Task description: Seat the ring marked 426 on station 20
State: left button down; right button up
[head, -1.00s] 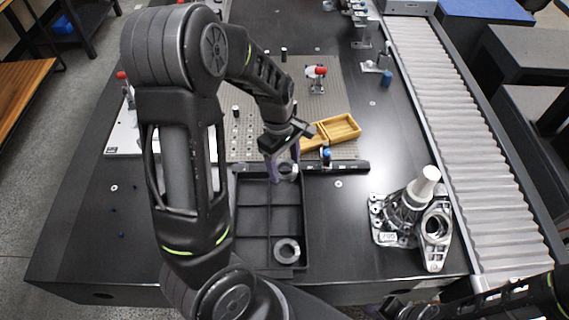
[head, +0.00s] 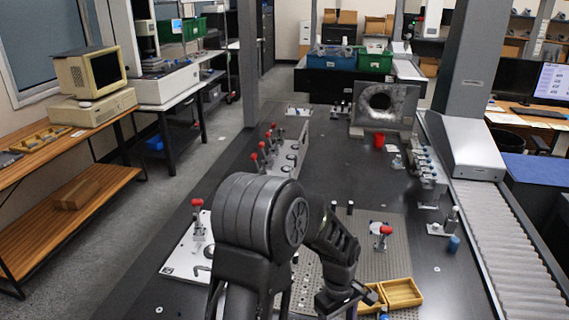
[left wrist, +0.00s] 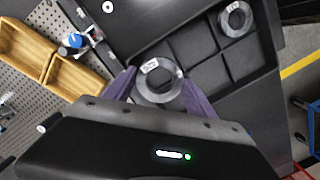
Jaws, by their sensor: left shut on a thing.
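In the left wrist view my left gripper (left wrist: 158,79) is shut on a grey metal ring (left wrist: 158,97), with one purple finger on each side. The ring has a small white label on its top face, too small to read. It is over the near part of a black divided tray (left wrist: 205,44). A second grey ring (left wrist: 222,20) lies in a far compartment of that tray. In the head view only my left arm and wrist (head: 343,295) show at the bottom; fingertips and ring are below the picture. My right gripper is out of view. No station number is readable.
A perforated plate (head: 400,262) carries a red-knobbed clamp (head: 383,236). A wooden box (head: 402,294) lies near it. White fixture plates with red clamps (head: 198,232) stand left. A large bored block (head: 385,104) is at the back, and a roller conveyor (head: 505,255) runs right.

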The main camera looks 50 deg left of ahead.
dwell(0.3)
pick_arm(q)
jog(key=w+d+f+m, duration=0.1)
jog(key=w+d+m, duration=0.1)
jog(key=d+m, duration=0.2)
jog(key=w+d+f+m+y, duration=0.1)
jog(key=w+d+f+m, duration=0.1)
jog(key=d+m, duration=0.2)
jog(key=w+d+f+m+g, duration=0.1)
jog(key=w+d+m, duration=0.1)
jog(key=d+m, duration=0.2)
jog(key=shift+w+f+m, duration=0.2)
jog(key=shift+m, duration=0.7)
jog(key=shift+w+f+m, duration=0.15)
jog(key=shift+f+m, duration=0.05)
jog(key=shift+m, duration=0.7)
jog(key=shift+w+d+f+m, duration=0.15)
jog(key=shift+d+m, duration=0.1)
jog(key=shift+m, duration=0.15)
